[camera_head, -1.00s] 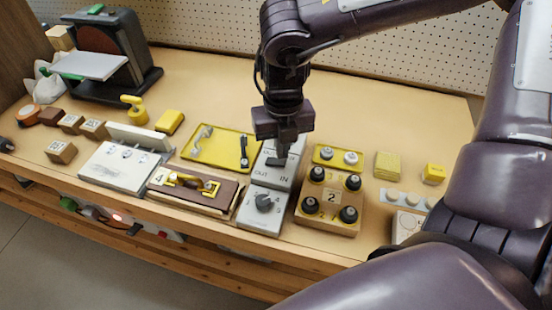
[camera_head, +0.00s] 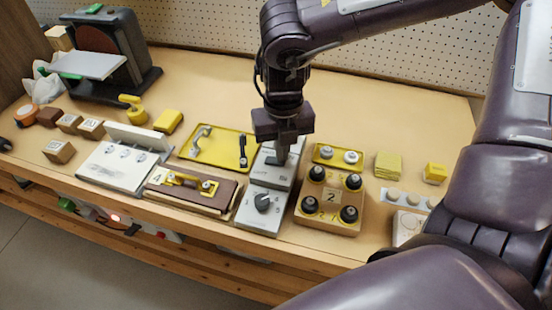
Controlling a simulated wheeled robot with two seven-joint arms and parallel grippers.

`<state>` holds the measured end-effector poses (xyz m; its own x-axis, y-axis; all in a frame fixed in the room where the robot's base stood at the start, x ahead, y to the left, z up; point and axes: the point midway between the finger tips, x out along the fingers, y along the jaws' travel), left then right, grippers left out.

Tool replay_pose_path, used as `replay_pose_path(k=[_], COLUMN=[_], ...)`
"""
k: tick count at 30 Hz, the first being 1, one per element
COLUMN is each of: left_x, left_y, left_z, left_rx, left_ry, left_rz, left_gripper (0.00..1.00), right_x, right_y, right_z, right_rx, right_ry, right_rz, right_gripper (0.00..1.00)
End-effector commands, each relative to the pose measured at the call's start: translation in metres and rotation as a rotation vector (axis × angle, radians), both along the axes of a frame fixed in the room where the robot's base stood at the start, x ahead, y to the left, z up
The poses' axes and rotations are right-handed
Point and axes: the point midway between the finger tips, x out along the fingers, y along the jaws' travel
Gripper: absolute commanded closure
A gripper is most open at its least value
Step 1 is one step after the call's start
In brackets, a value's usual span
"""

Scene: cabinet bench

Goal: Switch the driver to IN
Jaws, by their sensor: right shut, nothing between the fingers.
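The driver is a grey box (camera_head: 255,178) near the middle of the bench, with lettering on its top face that is too small to read surely now. A dark switch on the box lies under my right gripper and is mostly hidden by it. My right gripper (camera_head: 280,152) points down at the upper part of this box, shut and empty, its tips at or just above the switch. I cannot tell whether they touch, or which side the switch is on. My left gripper is not in view.
A grey box with a dark rotary knob (camera_head: 263,202) sits in front. A wooden block with several black knobs (camera_head: 328,212) stands close on the right. A yellow tray (camera_head: 215,160) and a brown panel with a yellow handle (camera_head: 190,200) are on the left. The bench behind is clear.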

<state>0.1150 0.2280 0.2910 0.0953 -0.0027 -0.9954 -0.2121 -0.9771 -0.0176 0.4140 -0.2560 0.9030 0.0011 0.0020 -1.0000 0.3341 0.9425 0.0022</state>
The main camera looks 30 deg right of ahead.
Motion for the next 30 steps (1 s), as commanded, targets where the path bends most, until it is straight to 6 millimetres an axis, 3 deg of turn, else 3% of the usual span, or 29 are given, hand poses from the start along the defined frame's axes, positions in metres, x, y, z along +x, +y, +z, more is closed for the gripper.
replay_pose_path(k=[30], left_x=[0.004], left_y=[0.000], left_z=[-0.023], left_rx=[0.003], left_ry=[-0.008], left_rz=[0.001], left_gripper=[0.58], right_x=[0.000], right_y=[0.000], right_z=[-0.023], right_rx=[0.000], right_ry=[0.000], right_rz=[0.000], right_gripper=[1.00])
